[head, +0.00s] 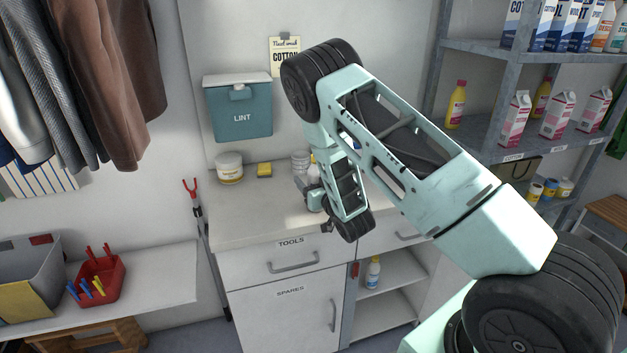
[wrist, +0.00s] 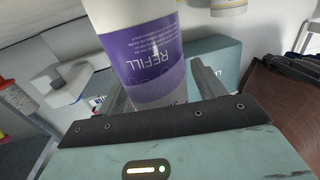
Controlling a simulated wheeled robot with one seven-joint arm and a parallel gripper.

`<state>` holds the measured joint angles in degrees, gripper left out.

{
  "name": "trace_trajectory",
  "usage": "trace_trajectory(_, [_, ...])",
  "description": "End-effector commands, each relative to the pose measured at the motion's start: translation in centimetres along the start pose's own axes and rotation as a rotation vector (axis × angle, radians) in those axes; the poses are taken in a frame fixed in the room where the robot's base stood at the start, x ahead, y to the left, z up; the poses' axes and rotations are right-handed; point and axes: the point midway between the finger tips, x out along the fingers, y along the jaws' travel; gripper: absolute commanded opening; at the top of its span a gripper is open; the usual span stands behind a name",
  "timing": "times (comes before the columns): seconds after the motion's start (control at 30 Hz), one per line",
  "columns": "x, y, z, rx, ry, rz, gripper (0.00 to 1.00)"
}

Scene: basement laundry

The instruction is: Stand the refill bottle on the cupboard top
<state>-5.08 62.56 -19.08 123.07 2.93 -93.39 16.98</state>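The refill bottle, white with a purple label (wrist: 158,62), stands out between the two fingers of my gripper (wrist: 160,88) in the wrist view. Its label reads upside down there. Whether the bottle's base touches the top is hidden.
A white tub (head: 229,168), a yellow sponge (head: 264,170) and pale containers (head: 300,163) stand along the back of the top. A teal lint box (head: 240,108) hangs above. Another white bottle (head: 373,272) is in the open shelf below. The top's front left is clear.

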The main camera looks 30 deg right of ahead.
Motion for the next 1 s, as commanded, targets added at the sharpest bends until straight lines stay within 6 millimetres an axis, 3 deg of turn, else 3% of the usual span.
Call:
trace_trajectory(0.37, [-0.3,0.0,-0.3,0.0,-0.001,0.0,0.68])
trace_trajectory(0.8, [-8.9,0.0,0.1,0.0,-0.003,0.001,0.68])
trace_trajectory(1.0, [-11.4,0.0,-0.1,0.0,-0.001,0.001,0.68])
